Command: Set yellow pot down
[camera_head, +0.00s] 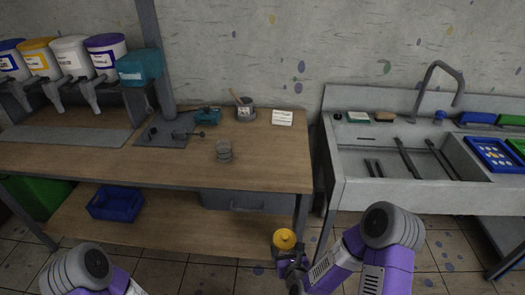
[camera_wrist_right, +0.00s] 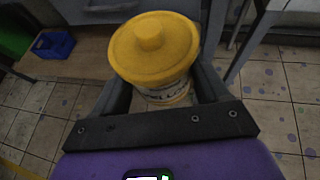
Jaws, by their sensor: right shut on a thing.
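The yellow pot (camera_head: 284,239) has a yellow lid with a knob and a pale labelled body. My right gripper (camera_head: 290,258) is shut on it and holds it upright in front of the wooden workbench, lower than the bench top. In the right wrist view the yellow pot (camera_wrist_right: 153,50) sits between the two dark fingers, with the tile floor below. My left arm shows only as a rounded grey and purple part at the lower left; its gripper is out of the picture.
The wooden bench top (camera_head: 265,175) has free room at its front right. A blue bin (camera_head: 117,203) sits on the lower shelf. A metal sink (camera_head: 420,165) is at right.

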